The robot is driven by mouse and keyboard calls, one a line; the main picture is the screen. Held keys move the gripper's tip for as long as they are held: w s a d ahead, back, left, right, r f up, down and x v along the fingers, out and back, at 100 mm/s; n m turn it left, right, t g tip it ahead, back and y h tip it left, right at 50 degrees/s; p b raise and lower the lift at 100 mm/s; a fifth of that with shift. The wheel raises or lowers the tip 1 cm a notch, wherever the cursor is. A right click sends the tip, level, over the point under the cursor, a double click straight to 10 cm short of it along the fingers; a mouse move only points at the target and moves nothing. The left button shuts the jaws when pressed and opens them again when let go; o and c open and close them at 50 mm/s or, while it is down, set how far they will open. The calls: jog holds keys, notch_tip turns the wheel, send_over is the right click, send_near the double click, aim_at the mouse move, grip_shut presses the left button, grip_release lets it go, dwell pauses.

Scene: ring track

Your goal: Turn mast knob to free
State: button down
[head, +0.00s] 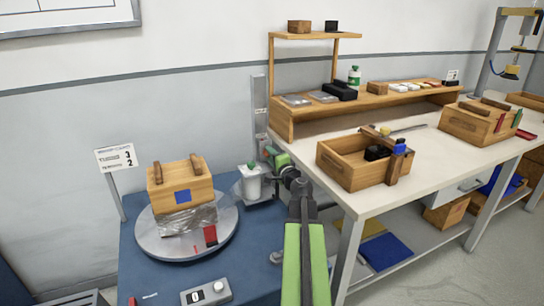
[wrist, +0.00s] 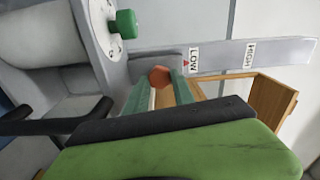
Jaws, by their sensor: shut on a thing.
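An orange-red hexagonal knob (wrist: 159,77) sits on the grey mast carriage, in the middle of the wrist view. It is likely the mast knob. My gripper (wrist: 162,84) has its two teal fingers on either side of it, shut on it. The grey mast (wrist: 228,56) carries LOW and HIGH labels, and a red pointer sits by LOW. In the head view the mast (head: 259,104) stands upright behind my gripper (head: 272,155), and the knob is hidden. A green knob (wrist: 124,24) on a round dial is beside the carriage. No readable free mark shows at the hexagonal knob.
A turntable (head: 157,247) holds a foil-wrapped wooden crate (head: 185,189) at the left. A workbench with a wooden box (head: 337,172) stands close to the right of my arm. A control box (head: 206,292) lies in front.

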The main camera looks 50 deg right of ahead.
jog(key=shift+n, duration=2.3)
jog(key=c, duration=1.1)
grip_release()
jog(key=shift+o, duration=0.2)
